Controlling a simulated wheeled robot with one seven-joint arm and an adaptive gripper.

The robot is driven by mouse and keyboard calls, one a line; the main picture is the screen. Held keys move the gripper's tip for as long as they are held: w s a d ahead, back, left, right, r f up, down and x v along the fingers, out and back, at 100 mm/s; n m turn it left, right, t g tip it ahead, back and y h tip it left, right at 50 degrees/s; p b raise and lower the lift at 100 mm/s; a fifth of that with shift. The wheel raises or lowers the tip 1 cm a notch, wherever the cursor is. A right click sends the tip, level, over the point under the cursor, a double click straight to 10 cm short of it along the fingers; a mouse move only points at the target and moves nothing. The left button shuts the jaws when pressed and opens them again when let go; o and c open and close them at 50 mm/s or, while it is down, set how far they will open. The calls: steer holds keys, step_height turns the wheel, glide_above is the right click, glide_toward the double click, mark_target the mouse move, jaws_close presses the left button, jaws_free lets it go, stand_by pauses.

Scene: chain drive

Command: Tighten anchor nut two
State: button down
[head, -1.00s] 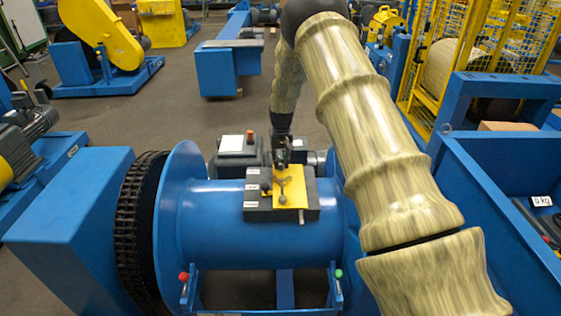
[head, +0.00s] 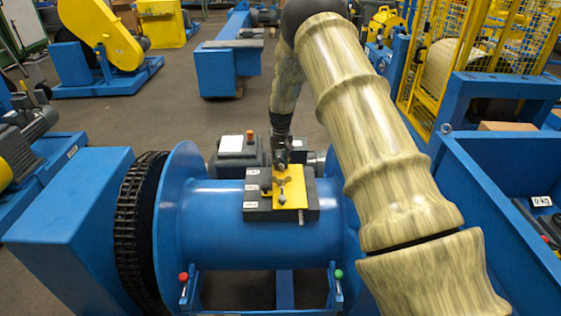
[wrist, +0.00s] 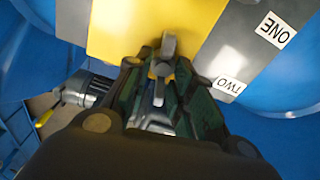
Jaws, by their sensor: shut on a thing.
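A dark block (head: 262,215) with a yellow strip (head: 296,199) sits on top of the blue drum. White labels run along its left side; in the wrist view ONE (wrist: 277,30) and TWO (wrist: 229,86) are readable and upside down. My gripper (head: 281,163) points down at the yellow strip from the far side. In the wrist view its fingers (wrist: 160,78) are closed around a small grey metal piece beside label TWO, taken as anchor nut two (wrist: 159,91). The fingers hide most of it. A grey rounded lobe (wrist: 168,44) shows just past the fingertips.
The blue drum (head: 225,235) has a flange and dark chain (head: 137,225) at left. A grey motor (head: 236,152) stands behind it. A blue bin (head: 500,210) is at right. Red (head: 184,277) and green (head: 338,274) knobs are in front.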

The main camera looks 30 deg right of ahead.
mark_target(281, 161)
steer(key=shift+f, duration=0.1)
steer(key=c, duration=1.6)
jaws_free()
steer(key=shift+o, duration=0.2)
steer(key=shift+s, duration=0.1)
step_height(281, 161, up, 12)
steer(key=shift+s+a, duration=0.2)
steer(key=shift+s, duration=0.2)
